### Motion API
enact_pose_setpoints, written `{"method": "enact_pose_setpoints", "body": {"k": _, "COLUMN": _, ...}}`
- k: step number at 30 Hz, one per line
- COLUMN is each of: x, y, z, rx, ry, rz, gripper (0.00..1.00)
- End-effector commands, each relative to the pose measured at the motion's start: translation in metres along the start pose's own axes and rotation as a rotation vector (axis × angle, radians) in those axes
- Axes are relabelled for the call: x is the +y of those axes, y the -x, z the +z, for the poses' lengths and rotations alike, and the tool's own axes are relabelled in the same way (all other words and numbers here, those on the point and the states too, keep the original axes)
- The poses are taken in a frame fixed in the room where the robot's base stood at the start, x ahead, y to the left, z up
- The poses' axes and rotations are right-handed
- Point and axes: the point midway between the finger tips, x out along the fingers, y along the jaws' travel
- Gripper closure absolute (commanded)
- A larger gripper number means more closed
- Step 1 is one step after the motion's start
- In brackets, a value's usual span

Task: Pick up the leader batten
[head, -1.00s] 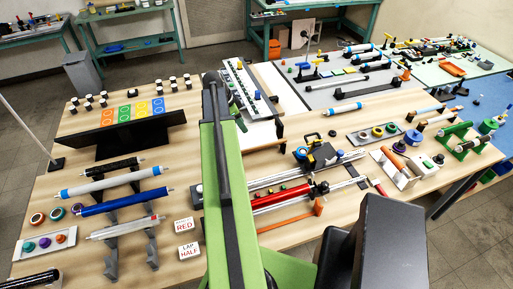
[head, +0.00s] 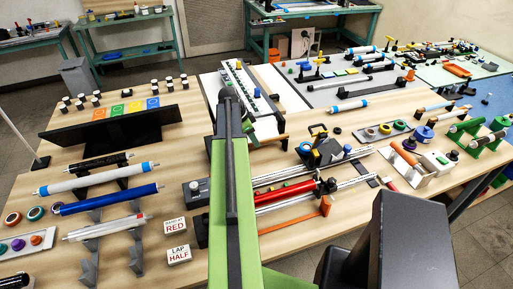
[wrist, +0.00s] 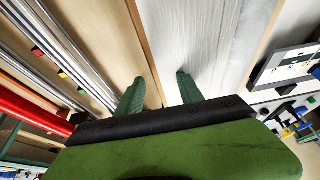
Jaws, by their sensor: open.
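My gripper (wrist: 158,92) is open in the wrist view, with two dark green fingers apart and nothing gripped. A thin tan wooden strip (wrist: 146,45) runs along the edge of a pale, grained panel (wrist: 195,40), in line with the gap between the fingers. I cannot tell if the strip and the bar are the same thing.
A red tube (head: 285,192) and silver rails (head: 300,173) lie right of the arm; in the wrist view the rails (wrist: 60,45) are at left. White and blue rollers (head: 105,200) sit on stands at left. A black panel (head: 115,133) stands behind them.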

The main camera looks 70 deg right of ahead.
Motion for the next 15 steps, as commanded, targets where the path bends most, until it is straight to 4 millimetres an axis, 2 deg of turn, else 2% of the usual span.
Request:
{"method": "enact_pose_setpoints", "body": {"k": 1, "x": -0.0002, "y": -0.0136, "z": 0.0025, "rx": 0.000, "ry": 0.000, "rz": 0.000, "gripper": 0.56}}
{"method": "enact_pose_setpoints", "body": {"k": 8, "x": 0.0000, "y": -0.0114, "z": 0.0000, "rx": 0.000, "ry": 0.001, "rz": 0.000, "gripper": 0.56}}
{"method": "enact_pose_setpoints", "body": {"k": 15, "x": -0.0001, "y": -0.0111, "z": 0.0003, "rx": 0.000, "ry": 0.001, "rz": -0.001, "gripper": 0.85}}
